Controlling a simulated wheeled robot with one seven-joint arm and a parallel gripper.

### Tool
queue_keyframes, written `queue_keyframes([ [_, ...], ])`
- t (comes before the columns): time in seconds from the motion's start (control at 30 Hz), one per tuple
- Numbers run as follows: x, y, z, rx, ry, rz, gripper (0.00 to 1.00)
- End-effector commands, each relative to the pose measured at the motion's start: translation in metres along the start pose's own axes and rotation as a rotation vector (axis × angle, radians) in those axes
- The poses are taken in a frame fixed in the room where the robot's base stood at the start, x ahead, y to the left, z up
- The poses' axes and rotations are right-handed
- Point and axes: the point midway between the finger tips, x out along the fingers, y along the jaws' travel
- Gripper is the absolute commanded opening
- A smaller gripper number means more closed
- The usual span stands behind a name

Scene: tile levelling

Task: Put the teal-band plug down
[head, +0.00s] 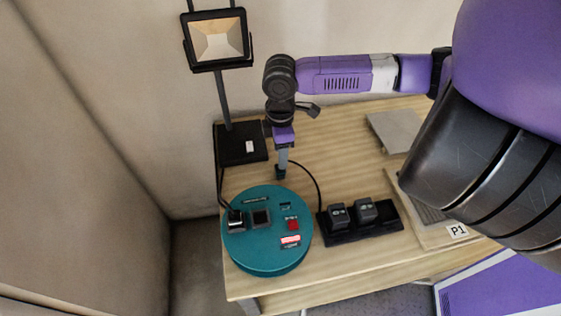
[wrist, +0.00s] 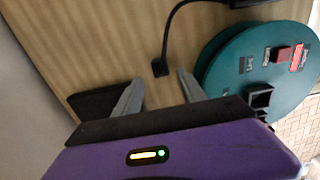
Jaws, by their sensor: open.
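My gripper (head: 281,174) points down over the table, left of its middle and just behind the round teal unit. In the wrist view my gripper (wrist: 160,78) is open, its two grey fingers apart. A small black plug (wrist: 160,68) on a black cable lies on the wood between and just beyond the fingertips; neither finger visibly touches it. No teal band shows on it at this size. In the head view the plug is mostly hidden by the fingers. The teal unit (head: 265,262) has dark sockets and a red switch (head: 293,224) on top; it also shows in the wrist view (wrist: 225,62).
The plug's cable arcs right toward a black rack (head: 362,232) holding two dark blocks. A work lamp (head: 217,38) stands on a black base (head: 240,145) at the back left; its cord runs to the teal unit. A grey plate (head: 393,130) lies at the back right. The table's middle is clear.

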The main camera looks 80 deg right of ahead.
Motion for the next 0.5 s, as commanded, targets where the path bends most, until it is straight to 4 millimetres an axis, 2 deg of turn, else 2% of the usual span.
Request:
queue_keyframes([
  [0.03,-0.011,0.000,0.000,-0.001,0.000,0.003,0.48],
  [0.2,-0.042,0.000,0.000,-0.001,0.000,0.002,0.48],
  [0.4,-0.061,0.000,0.000,0.000,0.001,0.000,0.48],
  [0.47,-0.064,-0.001,-0.006,-0.005,0.013,0.002,0.48],
  [0.5,-0.065,-0.002,-0.015,-0.013,0.032,0.004,0.48],
])
